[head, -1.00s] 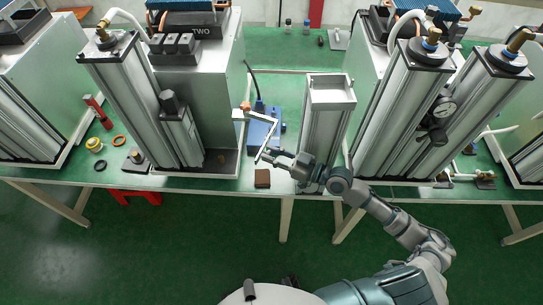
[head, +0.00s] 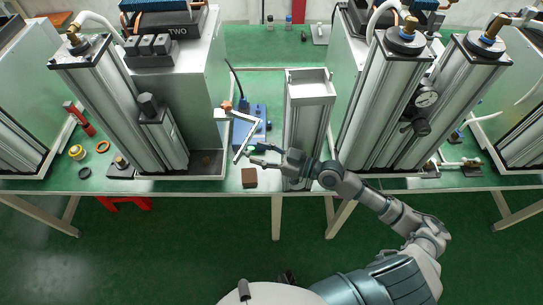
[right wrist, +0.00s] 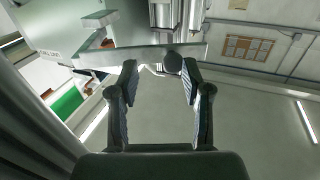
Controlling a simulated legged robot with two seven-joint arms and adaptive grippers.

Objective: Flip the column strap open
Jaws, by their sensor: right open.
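The strap (head: 243,140) is a thin, pale, bent bar beside the narrow silver column (head: 305,125) in the head view. My left gripper is out of view.
A blue device (head: 259,120) lies behind the strap. A brown block (head: 249,178) sits at the table's front edge. A large cabinet with columns (head: 110,105) stands left, and twin columns (head: 385,100) stand right. Loose rings (head: 102,147) lie at the far left.

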